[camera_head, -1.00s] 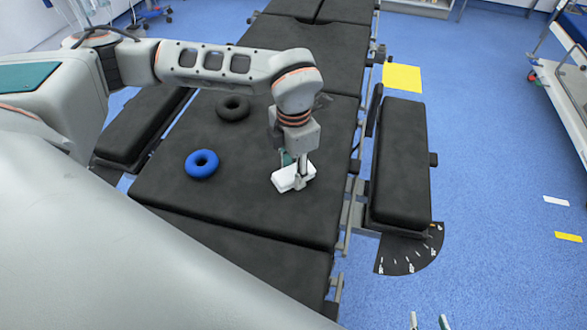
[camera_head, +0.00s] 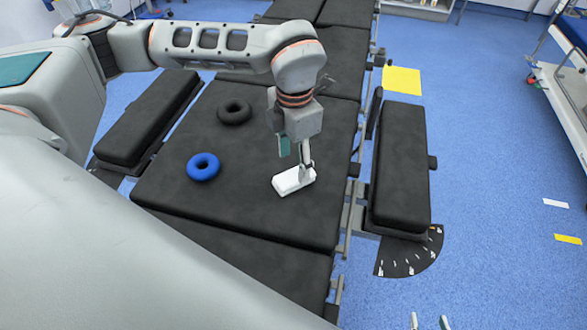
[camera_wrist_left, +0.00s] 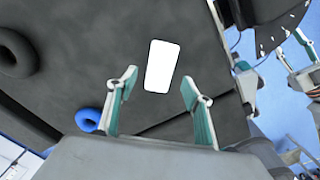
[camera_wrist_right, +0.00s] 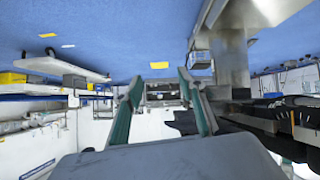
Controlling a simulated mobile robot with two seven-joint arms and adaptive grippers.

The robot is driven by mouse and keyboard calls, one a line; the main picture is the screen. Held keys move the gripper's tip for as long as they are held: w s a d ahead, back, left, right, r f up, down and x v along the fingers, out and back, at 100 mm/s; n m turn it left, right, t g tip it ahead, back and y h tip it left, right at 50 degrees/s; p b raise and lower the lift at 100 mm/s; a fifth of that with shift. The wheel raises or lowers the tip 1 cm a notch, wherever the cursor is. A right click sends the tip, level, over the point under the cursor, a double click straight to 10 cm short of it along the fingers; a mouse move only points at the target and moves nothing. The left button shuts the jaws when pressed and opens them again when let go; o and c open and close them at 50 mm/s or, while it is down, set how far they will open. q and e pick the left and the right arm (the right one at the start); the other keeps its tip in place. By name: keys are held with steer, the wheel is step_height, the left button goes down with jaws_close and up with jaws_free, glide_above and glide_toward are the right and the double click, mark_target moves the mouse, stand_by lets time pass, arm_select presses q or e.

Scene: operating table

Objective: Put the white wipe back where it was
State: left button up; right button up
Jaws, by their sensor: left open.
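The white wipe (camera_head: 290,181) is a small white block lying flat on the black operating table (camera_head: 235,215), near its right edge. In the left wrist view the wipe (camera_wrist_left: 162,66) lies beyond and between the spread fingertips, apart from them. My left gripper (camera_head: 296,155) is open and empty, pointing down just above the wipe; it also shows in the left wrist view (camera_wrist_left: 158,82). My right gripper (camera_head: 430,320) shows only its fingertips at the bottom edge of the head view. In the right wrist view my right gripper (camera_wrist_right: 158,85) is open and empty.
A blue ring (camera_head: 203,167) and a black ring (camera_head: 234,111) lie on the table left of the wipe. Padded arm boards (camera_head: 402,165) flank the table. A yellow square (camera_head: 402,80) lies on the blue floor. The table's front part is clear.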

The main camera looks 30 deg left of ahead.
mark_target(294, 176)
arm_select(q)
step_height(294, 176, up, 7)
steer(key=shift+f, duration=0.15)
stand_by(0.6)
